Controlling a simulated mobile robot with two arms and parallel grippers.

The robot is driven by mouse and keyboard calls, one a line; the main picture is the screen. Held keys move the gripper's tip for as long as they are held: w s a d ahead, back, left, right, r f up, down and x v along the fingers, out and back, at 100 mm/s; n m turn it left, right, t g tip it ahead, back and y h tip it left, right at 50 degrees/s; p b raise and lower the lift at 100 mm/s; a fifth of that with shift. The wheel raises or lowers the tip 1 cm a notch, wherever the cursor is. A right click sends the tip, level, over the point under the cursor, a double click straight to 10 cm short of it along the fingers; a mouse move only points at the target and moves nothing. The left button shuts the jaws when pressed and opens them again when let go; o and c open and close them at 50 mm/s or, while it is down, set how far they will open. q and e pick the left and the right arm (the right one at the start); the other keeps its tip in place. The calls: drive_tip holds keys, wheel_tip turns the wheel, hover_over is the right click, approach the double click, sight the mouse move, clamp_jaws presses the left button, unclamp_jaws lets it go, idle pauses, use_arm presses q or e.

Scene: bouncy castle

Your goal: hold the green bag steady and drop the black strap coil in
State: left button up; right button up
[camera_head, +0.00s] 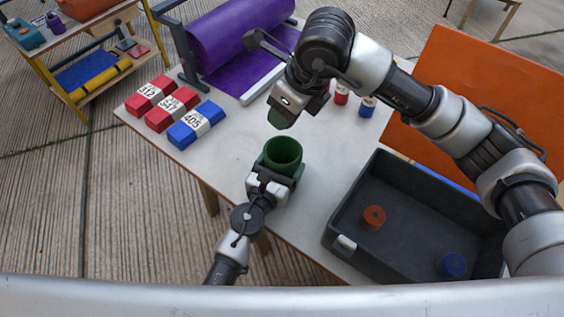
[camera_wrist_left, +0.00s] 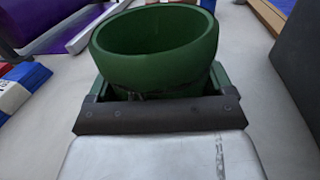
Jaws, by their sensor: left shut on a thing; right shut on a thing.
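The green bag (camera_head: 283,156) stands upright on the table with its round mouth open upward. My left gripper (camera_head: 270,180) is shut on its near side; the left wrist view shows the bag (camera_wrist_left: 155,45) between the fingers. My right gripper (camera_head: 283,115) is in the air, above and beyond the bag in the head view, apart from it. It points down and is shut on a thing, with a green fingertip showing. The black strap coil is hard to make out against the dark gripper, and I see it nowhere else.
A dark grey crate (camera_head: 347,208) at the right holds an orange coil (camera_head: 374,216) and a blue coil (camera_head: 452,265). Red and blue numbered blocks (camera_head: 187,130) lie at the left. A purple roll (camera_head: 235,35) stands behind. Bare table lies around the bag.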

wheel_tip(320, 180, down, 8)
idle(1.0)
drive_tip(key=o, duration=1)
drive_tip(key=v, duration=1.2)
use_arm(q)
drive_tip(key=o, duration=1)
drive_tip(key=shift+c, duration=0.2)
